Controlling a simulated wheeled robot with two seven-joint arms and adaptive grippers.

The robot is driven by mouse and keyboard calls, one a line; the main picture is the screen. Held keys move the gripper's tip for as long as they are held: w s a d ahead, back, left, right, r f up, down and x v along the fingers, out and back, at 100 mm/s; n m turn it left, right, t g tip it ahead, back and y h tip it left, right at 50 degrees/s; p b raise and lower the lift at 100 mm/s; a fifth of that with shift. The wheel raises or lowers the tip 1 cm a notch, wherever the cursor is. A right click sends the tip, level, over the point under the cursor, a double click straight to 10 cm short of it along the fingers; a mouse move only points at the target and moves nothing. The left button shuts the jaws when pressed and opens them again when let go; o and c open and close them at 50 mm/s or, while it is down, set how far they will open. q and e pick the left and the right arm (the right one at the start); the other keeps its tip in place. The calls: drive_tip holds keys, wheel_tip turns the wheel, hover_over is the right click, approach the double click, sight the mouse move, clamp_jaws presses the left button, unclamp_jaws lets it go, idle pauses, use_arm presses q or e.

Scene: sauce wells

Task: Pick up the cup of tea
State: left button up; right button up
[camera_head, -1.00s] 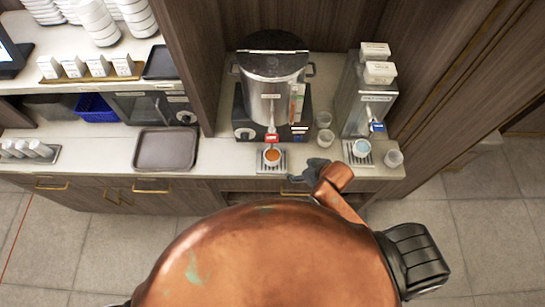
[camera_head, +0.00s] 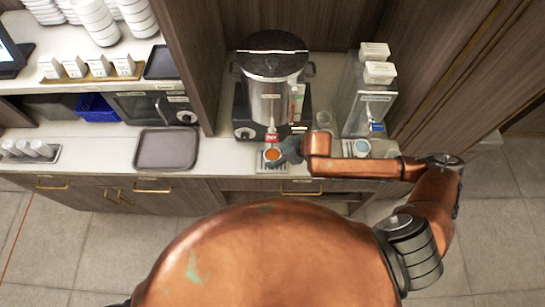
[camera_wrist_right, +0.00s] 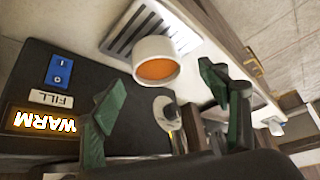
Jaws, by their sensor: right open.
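The cup of tea (camera_head: 271,155) is small and white with orange-brown tea inside. It stands upright on a drip tray (camera_head: 262,166) under the red tap of the big metal urn. My right gripper (camera_head: 287,152) is just right of the cup, low over the counter. In the right wrist view the cup (camera_wrist_right: 156,62) shows ahead of and between the two spread fingers of the right gripper (camera_wrist_right: 163,82). The fingers are open and nothing is held. I cannot tell whether a finger touches the cup. My left gripper is out of view.
The urn (camera_head: 265,90) stands right behind the cup. A second dispenser (camera_head: 365,105) is at the right, with a cup (camera_head: 361,146) below it, partly behind my right arm. An empty brown tray (camera_head: 166,149) lies at the left. The counter between tray and cup is clear.

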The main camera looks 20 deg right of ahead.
sight(268, 155)
drive_tip(key=x, duration=0.5)
drive_tip(key=shift+w+p, duration=0.2)
drive_tip(key=shift+p, duration=0.1)
drive_tip(key=shift+d, duration=0.1)
drive_tip(key=shift+c, duration=0.3)
drive_tip(key=c, duration=1.3)
drive_tip(key=shift+r, duration=0.1)
drive_tip(key=shift+c, duration=0.2)
